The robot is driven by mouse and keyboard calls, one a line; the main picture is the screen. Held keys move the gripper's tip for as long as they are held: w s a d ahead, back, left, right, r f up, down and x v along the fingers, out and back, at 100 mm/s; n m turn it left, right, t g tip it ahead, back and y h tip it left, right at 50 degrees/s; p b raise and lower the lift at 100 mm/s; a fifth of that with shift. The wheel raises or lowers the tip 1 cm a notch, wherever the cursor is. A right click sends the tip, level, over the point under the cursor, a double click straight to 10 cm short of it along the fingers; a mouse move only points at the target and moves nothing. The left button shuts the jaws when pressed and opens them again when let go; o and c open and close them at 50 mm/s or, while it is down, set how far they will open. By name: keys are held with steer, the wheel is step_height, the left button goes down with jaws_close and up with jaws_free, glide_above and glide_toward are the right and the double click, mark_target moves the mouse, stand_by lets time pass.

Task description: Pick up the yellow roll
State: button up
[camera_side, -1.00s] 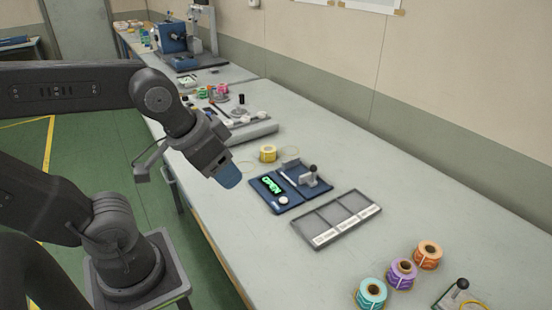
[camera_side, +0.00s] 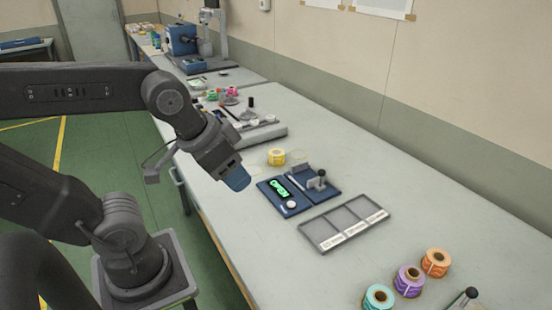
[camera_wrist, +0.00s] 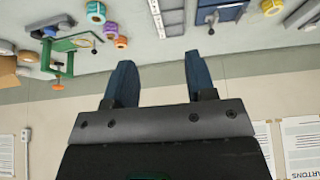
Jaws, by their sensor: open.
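The yellow roll (camera_side: 277,157) stands on the grey bench in the side view, just behind a blue splicing device. It also shows at the top edge of the wrist view (camera_wrist: 272,6), partly cut off. My gripper (camera_side: 237,180) hangs at the bench's left edge in the side view, to the left of the yellow roll and apart from it. In the wrist view my gripper's two blue fingers (camera_wrist: 158,62) are spread with nothing between them.
Teal (camera_side: 378,298), purple (camera_side: 409,281) and orange (camera_side: 435,263) rolls stand nearer the camera. The bench right of the yellow roll is clear.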

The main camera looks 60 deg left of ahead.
steer(key=shift+o, duration=0.2)
steer(key=o, duration=0.7)
steer(key=shift+o, duration=0.2)
